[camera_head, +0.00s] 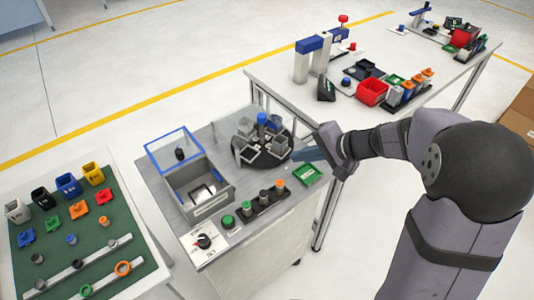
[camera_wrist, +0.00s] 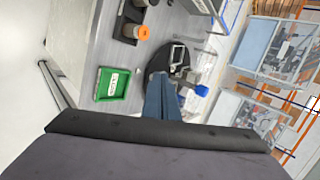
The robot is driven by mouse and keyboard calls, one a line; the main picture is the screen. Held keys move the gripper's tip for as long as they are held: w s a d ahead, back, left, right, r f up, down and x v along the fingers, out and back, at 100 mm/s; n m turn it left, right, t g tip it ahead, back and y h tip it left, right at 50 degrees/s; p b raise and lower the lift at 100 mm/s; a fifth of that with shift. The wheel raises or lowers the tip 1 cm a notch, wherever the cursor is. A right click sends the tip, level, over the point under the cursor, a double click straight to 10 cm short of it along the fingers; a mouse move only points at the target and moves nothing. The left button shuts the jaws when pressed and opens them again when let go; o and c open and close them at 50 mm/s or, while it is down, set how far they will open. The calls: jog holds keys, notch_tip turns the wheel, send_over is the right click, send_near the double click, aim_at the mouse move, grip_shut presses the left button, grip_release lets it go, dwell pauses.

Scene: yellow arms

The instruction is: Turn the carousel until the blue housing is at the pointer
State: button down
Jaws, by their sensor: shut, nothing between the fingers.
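The carousel (camera_head: 283,158) is a dark round disc on the grey bench, with several grey block-like pieces standing on it. A blue piece (camera_head: 262,118), probably the blue housing, stands at its far side; a blue piece also shows in the wrist view (camera_wrist: 202,90), right of the fingers. I cannot make out the pointer. My gripper (camera_head: 298,154) has blue fingers, shut and empty, at the right edge of the carousel. In the wrist view the fingers (camera_wrist: 160,80) reach to the disc's near edge; whether they touch it I cannot tell.
A green tray (camera_head: 307,175) lies just below my gripper. A rack with orange and green round parts (camera_head: 265,203) is at the bench front. A grey box with a blue-framed lid (camera_head: 200,190) stands left of the carousel. Other tables are left and behind.

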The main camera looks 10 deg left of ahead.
aim_at(257, 156)
jog(key=p+x, duration=0.1)
jog(key=x, duration=0.9)
jog(key=shift+a+f, duration=0.1)
jog(key=shift+w+a+r+p, duration=0.1)
jog(key=shift+w+a+p, duration=0.25)
jog(key=shift+a, duration=0.15)
jog(key=shift+w+a+r+p, duration=0.1)
jog(key=shift+w+a+p, duration=0.15)
jog(key=shift+a+p, duration=0.15)
jog(key=shift+w+a+f, duration=0.1)
jog(key=shift+w+a, duration=0.3)
jog(key=shift+a, duration=0.3)
jog(key=a+b, duration=0.1)
jog(key=b, duration=0.2)
jog(key=shift+f+m+t, duration=0.3)
jog(key=shift+m, duration=0.1)
jog(key=shift+s+a+m+t+h+b, duration=0.2)
jog(key=shift+m+t+h+b, duration=0.25)
jog(key=shift+b, duration=0.65)
jog(key=shift+a+r+m+t+h+b, duration=0.2)
jog(key=shift+a+m+h+b, duration=0.3)
jog(key=shift+b, duration=0.35)
jog(key=shift+d, duration=0.1)
